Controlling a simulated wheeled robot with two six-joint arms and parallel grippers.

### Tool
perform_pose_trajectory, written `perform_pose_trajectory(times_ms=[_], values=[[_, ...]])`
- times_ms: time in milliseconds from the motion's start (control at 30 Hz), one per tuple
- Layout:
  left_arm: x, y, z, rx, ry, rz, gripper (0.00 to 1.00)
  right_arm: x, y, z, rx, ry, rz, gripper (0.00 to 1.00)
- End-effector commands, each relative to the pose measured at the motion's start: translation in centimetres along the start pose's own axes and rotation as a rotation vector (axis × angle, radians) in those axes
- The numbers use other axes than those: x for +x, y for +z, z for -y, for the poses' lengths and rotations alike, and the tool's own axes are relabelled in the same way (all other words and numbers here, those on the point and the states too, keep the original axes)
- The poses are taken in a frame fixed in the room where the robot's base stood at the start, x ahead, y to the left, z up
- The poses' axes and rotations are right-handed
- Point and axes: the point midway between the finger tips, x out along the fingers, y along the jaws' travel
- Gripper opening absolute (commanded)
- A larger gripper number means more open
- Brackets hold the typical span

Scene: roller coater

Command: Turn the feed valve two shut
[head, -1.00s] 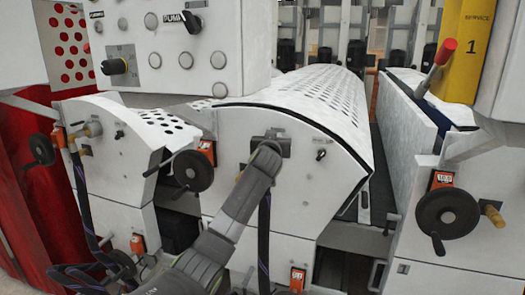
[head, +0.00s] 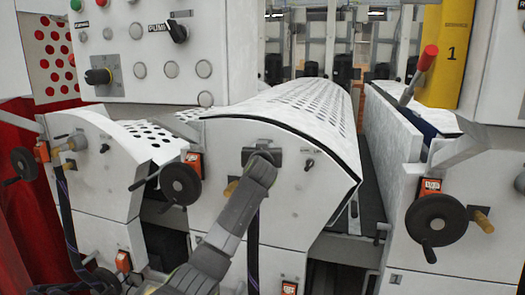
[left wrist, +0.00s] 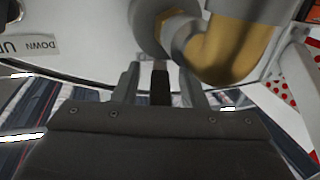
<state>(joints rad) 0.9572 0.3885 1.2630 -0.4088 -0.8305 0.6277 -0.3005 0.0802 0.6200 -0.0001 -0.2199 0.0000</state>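The valve on the middle white unit shows as a brass piece (head: 231,187), partly hidden behind my left arm. In the left wrist view its brass elbow (left wrist: 232,48) and a grey round body sit just beyond my fingers. A dark narrow handle (left wrist: 160,84) stands between the fingers, with a gap on each side. My left gripper (left wrist: 162,86) is open around this handle. In the head view my left gripper (head: 262,157) is at the middle unit's front panel, its fingers hidden. No label naming the valve is readable. My right gripper is not in view.
A small UP/DOWN knob (head: 308,164) is right of my gripper. Black handwheels are left (head: 181,183) and right (head: 436,220). Another brass valve (head: 75,142) with a hose is on the left unit. A red-tipped lever (head: 427,58) rises at right.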

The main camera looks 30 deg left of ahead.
Motion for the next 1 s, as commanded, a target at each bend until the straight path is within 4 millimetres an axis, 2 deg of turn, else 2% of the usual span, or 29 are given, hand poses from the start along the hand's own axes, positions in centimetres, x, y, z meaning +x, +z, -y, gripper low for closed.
perform_pose_trajectory(times_ms=[167,367,1000], values=[[-0.6,0.1,0.0,-0.001,0.000,-0.001,0.38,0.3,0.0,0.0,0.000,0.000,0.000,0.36],[-2.7,0.3,0.0,-0.001,0.002,-0.001,0.38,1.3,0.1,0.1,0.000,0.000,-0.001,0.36],[-12.8,0.3,-0.1,-0.003,0.003,-0.003,0.38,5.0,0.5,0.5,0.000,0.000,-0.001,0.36]])
